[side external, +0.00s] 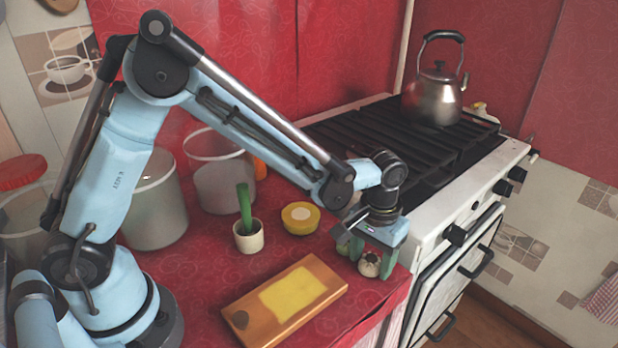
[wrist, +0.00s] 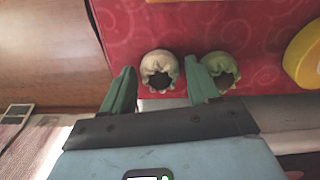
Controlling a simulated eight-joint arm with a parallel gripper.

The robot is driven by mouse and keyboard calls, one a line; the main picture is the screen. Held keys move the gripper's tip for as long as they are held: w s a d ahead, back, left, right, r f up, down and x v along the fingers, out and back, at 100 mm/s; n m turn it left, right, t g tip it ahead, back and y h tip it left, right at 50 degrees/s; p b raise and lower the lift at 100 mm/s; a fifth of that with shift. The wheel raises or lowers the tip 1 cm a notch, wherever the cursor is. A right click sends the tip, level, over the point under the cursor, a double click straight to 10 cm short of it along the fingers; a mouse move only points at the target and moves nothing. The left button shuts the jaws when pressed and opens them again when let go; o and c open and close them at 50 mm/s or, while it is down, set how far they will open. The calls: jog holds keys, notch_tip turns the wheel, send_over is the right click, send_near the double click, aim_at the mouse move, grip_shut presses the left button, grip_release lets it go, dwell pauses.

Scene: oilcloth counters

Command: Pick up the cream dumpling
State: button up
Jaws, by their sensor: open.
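The cream dumpling (side external: 369,266) sits on the red counter near its right edge, beside the stove. I cannot tell whether either finger touches the dumpling. A green dumpling (wrist: 219,70) sits just outside the right finger in the wrist view; it is largely hidden in the side view.
A cutting board (side external: 284,298) with a yellow top lies left of my gripper. The stove (side external: 440,185) with a kettle (side external: 433,97) is close on the right.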

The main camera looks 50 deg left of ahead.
jog(key=shift+c, duration=0.2)
jog(key=c, duration=0.3)
jog(key=shift+c, duration=0.2)
